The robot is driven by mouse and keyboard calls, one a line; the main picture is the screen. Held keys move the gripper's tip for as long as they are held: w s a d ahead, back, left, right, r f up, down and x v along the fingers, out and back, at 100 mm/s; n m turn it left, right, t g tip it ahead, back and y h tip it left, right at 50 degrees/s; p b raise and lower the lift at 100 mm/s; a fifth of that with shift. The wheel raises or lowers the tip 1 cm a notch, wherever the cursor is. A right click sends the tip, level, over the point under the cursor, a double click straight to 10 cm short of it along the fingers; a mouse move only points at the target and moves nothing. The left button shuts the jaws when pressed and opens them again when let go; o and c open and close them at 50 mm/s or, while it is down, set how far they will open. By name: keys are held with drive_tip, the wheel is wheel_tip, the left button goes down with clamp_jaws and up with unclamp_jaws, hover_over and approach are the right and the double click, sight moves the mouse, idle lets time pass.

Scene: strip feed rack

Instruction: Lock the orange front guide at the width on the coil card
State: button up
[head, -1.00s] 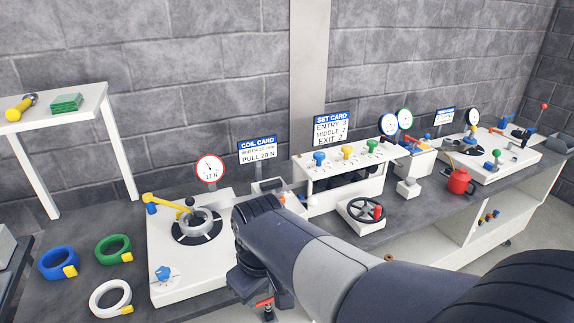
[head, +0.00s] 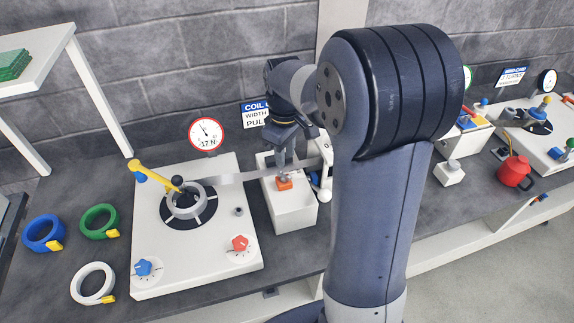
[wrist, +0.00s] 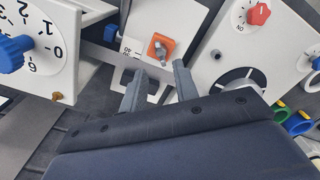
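The orange front guide (head: 284,184) sits on a white guide box (head: 293,214) right of the coil plate. In the wrist view the orange guide (wrist: 154,43) carries a small grey piece, perhaps its lock (wrist: 160,48), beside a scale. My gripper (head: 284,167) points down just above the guide. In the wrist view my gripper (wrist: 160,68) has two separated fingers with nothing between them; the guide lies just beyond the tips. The coil card (head: 254,114) is partly hidden by my arm, and its width figure cannot be read now.
A metal strip (head: 232,178) runs from the coil (head: 190,199) towards the guide box. A red knob (head: 239,244) and blue knob (head: 143,268) are on the coil plate. The white roller stand with a blue knob (wrist: 10,52) is close on the other side.

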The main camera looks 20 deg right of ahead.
sight(285, 174)
wheel_tip(285, 174, down, 7)
drive_tip(key=shift+r, duration=0.2)
clamp_jaws()
idle(0.3)
